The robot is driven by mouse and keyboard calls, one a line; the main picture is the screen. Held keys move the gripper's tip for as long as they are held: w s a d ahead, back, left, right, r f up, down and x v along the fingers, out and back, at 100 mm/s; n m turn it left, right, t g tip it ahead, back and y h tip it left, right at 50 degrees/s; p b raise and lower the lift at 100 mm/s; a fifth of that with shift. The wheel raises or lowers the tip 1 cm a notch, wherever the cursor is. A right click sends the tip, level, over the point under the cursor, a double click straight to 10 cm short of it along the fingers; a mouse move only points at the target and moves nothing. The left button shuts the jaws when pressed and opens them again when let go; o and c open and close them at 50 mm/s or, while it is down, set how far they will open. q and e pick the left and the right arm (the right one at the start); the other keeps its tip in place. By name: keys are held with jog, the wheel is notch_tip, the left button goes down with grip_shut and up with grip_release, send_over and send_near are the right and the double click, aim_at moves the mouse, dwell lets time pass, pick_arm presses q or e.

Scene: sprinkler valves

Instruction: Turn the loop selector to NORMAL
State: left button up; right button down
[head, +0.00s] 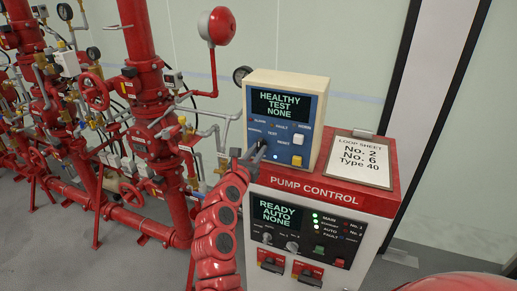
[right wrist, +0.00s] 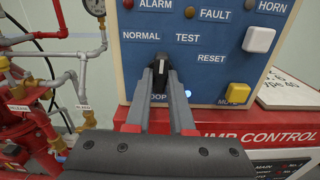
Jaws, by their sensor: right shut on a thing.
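The loop panel (head: 291,128) is a cream box with a blue face on top of the red pump control cabinet. Its screen (head: 281,104) reads HEALTHY, TEST, NONE. The loop selector (right wrist: 159,76) is a black knob with a white mark, below the NORMAL and TEST labels. NORMAL is upper left of the knob, TEST upper right. The mark points roughly upward; I cannot tell its exact setting. My right gripper (right wrist: 160,87) is shut on the knob, its fingers on either side, and partly hides the LOOP label. It also shows in the head view (head: 256,152). My left gripper is out of view.
A white button (right wrist: 259,39) and a yellow MUTE button (right wrist: 238,93) sit to the right of the selector. A loop sheet (head: 358,157) lies on the pump control cabinet (head: 385,188). Red pipes and valves (head: 144,110) stand close on the left.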

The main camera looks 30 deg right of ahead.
jog(key=shift+r+n+p, duration=0.1)
jog(key=shift+n+p, duration=0.5)
jog(key=shift+p, duration=0.2)
jog(key=shift+n+p, duration=0.75)
jog(key=shift+n, duration=0.35)
jog(key=shift+n+p, duration=0.6)
jog(key=shift+p, duration=0.35)
jog(key=shift+n+p, duration=0.4)
jog(key=shift+n, duration=0.1)
